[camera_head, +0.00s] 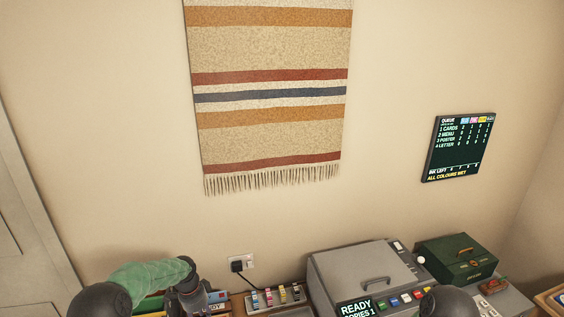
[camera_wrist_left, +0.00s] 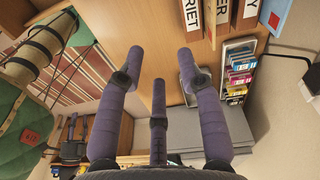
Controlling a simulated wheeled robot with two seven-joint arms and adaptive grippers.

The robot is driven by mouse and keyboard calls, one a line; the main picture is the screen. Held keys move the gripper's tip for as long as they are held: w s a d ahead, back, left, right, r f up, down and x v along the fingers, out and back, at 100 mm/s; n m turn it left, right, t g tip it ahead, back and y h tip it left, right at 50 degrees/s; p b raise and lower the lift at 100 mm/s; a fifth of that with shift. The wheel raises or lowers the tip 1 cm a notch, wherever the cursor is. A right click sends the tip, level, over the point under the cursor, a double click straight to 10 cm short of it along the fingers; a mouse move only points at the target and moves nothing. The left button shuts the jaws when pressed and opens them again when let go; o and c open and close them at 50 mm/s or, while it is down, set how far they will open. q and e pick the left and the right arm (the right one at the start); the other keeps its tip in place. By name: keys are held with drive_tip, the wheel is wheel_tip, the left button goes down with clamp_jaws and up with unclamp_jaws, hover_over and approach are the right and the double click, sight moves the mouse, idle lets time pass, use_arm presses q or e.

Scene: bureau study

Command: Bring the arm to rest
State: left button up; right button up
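My left gripper (camera_wrist_left: 160,66) shows in the left wrist view with its purple fingers spread apart and nothing between them. Its fingertips appear in front of a wooden surface (camera_wrist_left: 150,28); I cannot tell how far off that is. In the head view my left arm (camera_head: 150,280) comes in at the lower left, with a green section and dark joints. The left fingers cannot be made out there. A dark rounded part, probably of my right arm (camera_head: 450,303), shows at the bottom right. My right gripper is not in view.
In the head view a grey copier (camera_head: 360,265), a green box (camera_head: 456,258) and a rack of coloured cartridges (camera_head: 276,296) line the bottom. A striped hanging (camera_head: 270,110) and a queue board (camera_head: 460,147) are on the wall. Binders (camera_wrist_left: 216,12) stand near the left fingers.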

use_arm(q)
drive_tip(key=s+d+f+n+h, duration=0.1)
drive_tip(key=s+d+f+n, duration=0.35)
drive_tip(key=s+f, duration=0.3)
drive_tip(key=s+d+f+n+h, duration=0.1)
drive_tip(key=s+d+f+n, duration=0.2)
drive_tip(key=s+d+f, duration=0.5)
drive_tip(key=s+d+n, duration=0.3)
drive_tip(key=s+n, duration=0.6)
drive_tip(key=s, duration=1)
wheel_tip(320, 180, down, 10)
drive_tip(key=w+d+m+b, duration=0.1)
drive_tip(key=b, duration=1)
drive_tip(key=shift+w+d+h+b, duration=0.35)
drive_tip(key=shift+h+b, duration=0.05)
